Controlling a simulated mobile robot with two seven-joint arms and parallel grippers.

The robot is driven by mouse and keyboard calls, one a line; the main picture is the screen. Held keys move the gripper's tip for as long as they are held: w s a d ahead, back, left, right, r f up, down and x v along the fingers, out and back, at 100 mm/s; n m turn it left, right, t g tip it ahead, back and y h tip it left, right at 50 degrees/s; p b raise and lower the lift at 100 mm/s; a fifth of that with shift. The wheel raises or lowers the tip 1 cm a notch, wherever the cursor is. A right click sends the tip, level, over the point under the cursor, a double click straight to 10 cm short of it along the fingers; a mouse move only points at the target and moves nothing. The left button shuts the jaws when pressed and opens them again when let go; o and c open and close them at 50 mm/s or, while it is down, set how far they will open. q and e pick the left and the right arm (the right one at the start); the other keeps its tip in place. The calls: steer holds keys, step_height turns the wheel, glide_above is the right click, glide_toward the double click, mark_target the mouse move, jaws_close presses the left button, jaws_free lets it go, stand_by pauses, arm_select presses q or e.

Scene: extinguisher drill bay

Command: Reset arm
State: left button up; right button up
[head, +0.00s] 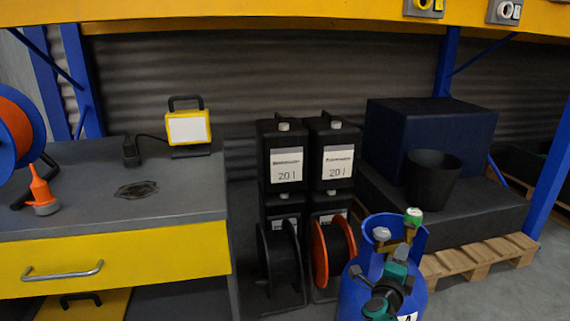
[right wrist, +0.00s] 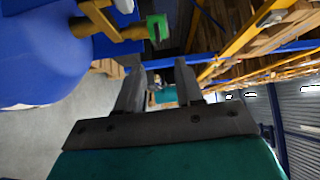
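A blue gas cylinder (head: 350,300) stands on the floor at the lower middle of the head view, with a collar around its brass valve and a green-topped fitting (head: 413,217). My right gripper (head: 392,272), teal and dark grey, shows in front of the cylinder. In the right wrist view its two fingers (right wrist: 158,88) are spread with a gap between them and nothing held. The cylinder (right wrist: 40,55) and its valve with a green end (right wrist: 157,27) lie to the left and above the fingers, apart from them. My left gripper is not in view.
A grey workbench (head: 100,205) with a yellow drawer (head: 120,255) stands at the left, bearing a yellow work lamp (head: 188,128) and an orange nozzle (head: 41,188). Black 20 l canisters (head: 284,170) and cable reels (head: 333,245) are behind the cylinder. A dark bin (head: 432,180) stands right, above a wooden pallet (head: 480,258).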

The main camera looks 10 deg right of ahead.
steer(key=s+a+f+n+g+y, duration=0.1)
steer(key=s+a+n+g+y, duration=0.1)
steer(key=s+a+n+y, duration=0.85)
steer(key=s+a+f+n+g+y, duration=0.15)
steer(key=s+a+n+y, duration=0.35)
steer(key=s+a+n, duration=0.95)
arm_select(q)
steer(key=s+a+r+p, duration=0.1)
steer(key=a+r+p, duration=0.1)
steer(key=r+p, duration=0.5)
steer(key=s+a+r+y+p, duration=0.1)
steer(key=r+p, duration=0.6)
steer(key=p, duration=0.7)
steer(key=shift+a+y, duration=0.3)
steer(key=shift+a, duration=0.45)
arm_select(e)
steer(key=s+d+r+n+h, duration=0.1)
steer(key=s+d+r, duration=0.1)
steer(key=r, duration=0.5)
steer(key=s+d+r+n+h, duration=0.1)
steer(key=s+d+r+n, duration=0.1)
steer(key=r, duration=0.5)
steer(key=shift+s+d, duration=0.65)
steer(key=shift+d, duration=0.45)
